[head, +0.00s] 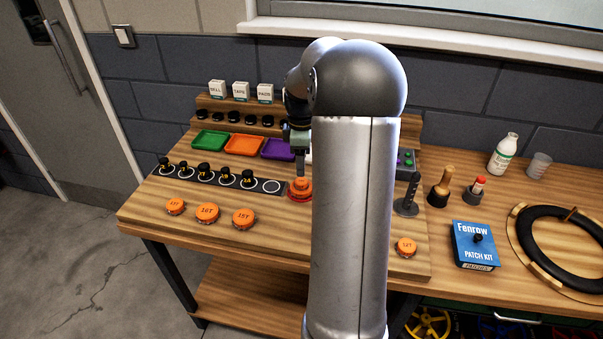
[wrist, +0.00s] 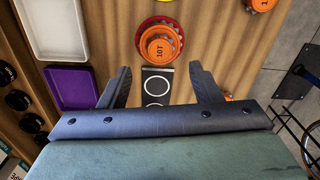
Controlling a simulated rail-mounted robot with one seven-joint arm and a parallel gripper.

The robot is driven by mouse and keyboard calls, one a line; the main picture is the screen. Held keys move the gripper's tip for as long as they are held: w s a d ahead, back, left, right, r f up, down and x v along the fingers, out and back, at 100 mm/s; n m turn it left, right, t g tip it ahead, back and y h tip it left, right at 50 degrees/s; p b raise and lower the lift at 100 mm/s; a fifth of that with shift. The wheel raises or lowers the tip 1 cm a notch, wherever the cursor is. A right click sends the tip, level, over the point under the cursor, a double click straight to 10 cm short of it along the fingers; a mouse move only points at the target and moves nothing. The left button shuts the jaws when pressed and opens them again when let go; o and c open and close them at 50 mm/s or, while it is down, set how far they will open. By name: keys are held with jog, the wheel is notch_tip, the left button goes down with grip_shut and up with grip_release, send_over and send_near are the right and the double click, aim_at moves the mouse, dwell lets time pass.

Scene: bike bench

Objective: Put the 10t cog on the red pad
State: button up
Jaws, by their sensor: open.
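The orange 10T cog (wrist: 161,47) lies flat, label up, in the wrist view. It rests on a wider orange cog (wrist: 143,33), whose label is covered. Under both is the red pad (wrist: 151,20), showing as a red rim. In the head view the orange stack (head: 301,186) sits on the red pad (head: 291,198) just left of my arm. My gripper (wrist: 163,78) is open and empty, its fingers apart on either side of the black strip in the wrist view. In the head view my gripper (head: 300,170) is above the stack; the exact gap is unclear.
Several orange cogs, including one marked 16T (head: 207,213), lie along the bench front; the 12T cog (head: 405,247) lies right of my arm. A black strip (head: 258,184) with knobs and white rings runs left of the pad. Green, orange and purple trays (head: 277,149) stand behind.

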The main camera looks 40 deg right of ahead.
notch_tip(320, 180, up, 5)
jog(key=s+a+r+m, duration=0.1)
jog(key=s+a+m, duration=0.25)
jog(key=a, duration=1.05)
jog(key=s+a+f+m, duration=0.2)
jog(key=s+a+f, duration=0.1)
jog(key=s+a, duration=0.4)
jog(key=s+a+f+m, duration=0.3)
jog(key=s+a, duration=0.5)
jog(key=s, duration=0.2)
jog(key=shift+s+m+t, duration=0.3)
jog(key=shift+m, duration=0.05)
